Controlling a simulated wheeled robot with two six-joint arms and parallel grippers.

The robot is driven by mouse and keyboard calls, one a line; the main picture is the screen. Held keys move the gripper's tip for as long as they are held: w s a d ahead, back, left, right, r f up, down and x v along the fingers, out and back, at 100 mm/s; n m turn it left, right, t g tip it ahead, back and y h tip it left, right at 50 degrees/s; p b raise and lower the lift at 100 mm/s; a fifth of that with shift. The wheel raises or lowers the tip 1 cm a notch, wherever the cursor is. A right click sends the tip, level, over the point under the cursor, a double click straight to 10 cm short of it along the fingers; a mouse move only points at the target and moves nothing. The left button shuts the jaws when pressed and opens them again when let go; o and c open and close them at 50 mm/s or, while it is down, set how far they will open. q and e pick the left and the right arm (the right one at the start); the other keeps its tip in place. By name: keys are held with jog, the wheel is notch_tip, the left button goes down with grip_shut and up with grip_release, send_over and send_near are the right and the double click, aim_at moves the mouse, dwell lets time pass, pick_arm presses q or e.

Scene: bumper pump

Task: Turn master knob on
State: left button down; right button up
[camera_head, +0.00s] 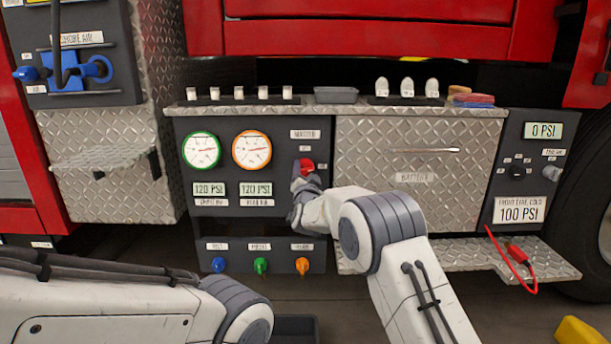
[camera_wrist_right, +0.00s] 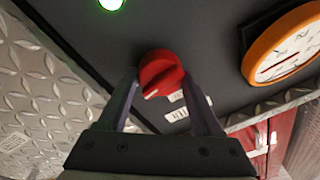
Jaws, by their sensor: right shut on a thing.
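The red master knob (camera_head: 307,165) is on the dark panel, below the MASTER label (camera_head: 305,134) and right of the two gauges. My right gripper (camera_head: 303,180) is at the knob. In the right wrist view the knob (camera_wrist_right: 162,72) sits between the fingertips of my right gripper (camera_wrist_right: 160,80), which is shut on it. A green light (camera_wrist_right: 111,4) glows on the panel in that view. The fingers hide part of the knob's surroundings in the head view. My left arm shows at lower left, but its gripper is out of view.
A green-rimmed gauge (camera_head: 201,151) and an orange-rimmed gauge (camera_head: 252,150) are left of the knob, above displays reading 120 PSI. Blue (camera_head: 218,264), green (camera_head: 260,266) and orange (camera_head: 302,265) knobs sit below. A diamond-plate drawer (camera_head: 419,151) is to the right.

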jog(key=shift+m, duration=0.9)
jog(key=o, duration=1.4)
jog(key=shift+c, duration=0.2)
jog(key=s+f+p, duration=0.1)
jog(key=s+p, duration=0.1)
jog(key=s, duration=0.8)
jog(key=shift+s, duration=0.2)
jog(key=shift+d, duration=0.1)
